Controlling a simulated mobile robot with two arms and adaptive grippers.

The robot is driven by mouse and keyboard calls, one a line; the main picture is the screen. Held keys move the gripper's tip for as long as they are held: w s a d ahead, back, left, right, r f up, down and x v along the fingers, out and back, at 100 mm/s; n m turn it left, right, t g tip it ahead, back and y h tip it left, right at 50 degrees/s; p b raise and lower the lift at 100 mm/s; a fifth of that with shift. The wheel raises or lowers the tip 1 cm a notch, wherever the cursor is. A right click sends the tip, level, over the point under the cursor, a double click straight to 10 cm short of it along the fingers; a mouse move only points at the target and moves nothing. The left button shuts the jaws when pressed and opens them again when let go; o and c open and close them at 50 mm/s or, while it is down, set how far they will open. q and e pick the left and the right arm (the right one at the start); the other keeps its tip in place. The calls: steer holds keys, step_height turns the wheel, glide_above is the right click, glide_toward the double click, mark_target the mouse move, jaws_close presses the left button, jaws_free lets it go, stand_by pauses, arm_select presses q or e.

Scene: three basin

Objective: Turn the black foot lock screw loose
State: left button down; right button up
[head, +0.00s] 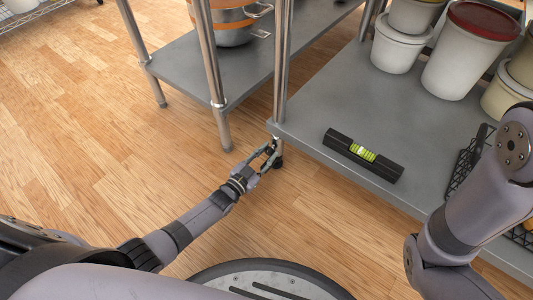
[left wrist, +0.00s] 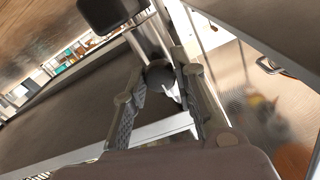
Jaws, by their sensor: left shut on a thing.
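The table leg's black foot (head: 277,162) stands on the floor under the front left corner of the grey shelf. My left gripper (head: 270,152) reaches it low from the left, with its fingers around the leg's lower end. In the left wrist view, a round black lock screw (left wrist: 160,76) sits between the two fingers of the left gripper (left wrist: 163,84), which is shut on it. The metal leg and a black block, seemingly the foot (left wrist: 110,10), show just beyond. The screw itself is too small to make out in the head view. My right gripper is out of frame.
A black spirit level (head: 363,155) with a green vial lies on the grey shelf (head: 345,100) above. White tubs (head: 397,45) stand farther back. A second steel table (head: 190,65) with pots adjoins at the left. A black wire basket (head: 470,155) is at the right. The wooden floor at left is clear.

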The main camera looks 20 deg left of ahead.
arm_select(q)
steer(key=shift+f, duration=0.15)
steer(key=c, duration=1.3)
jaws_free()
steer(key=v, duration=1.2)
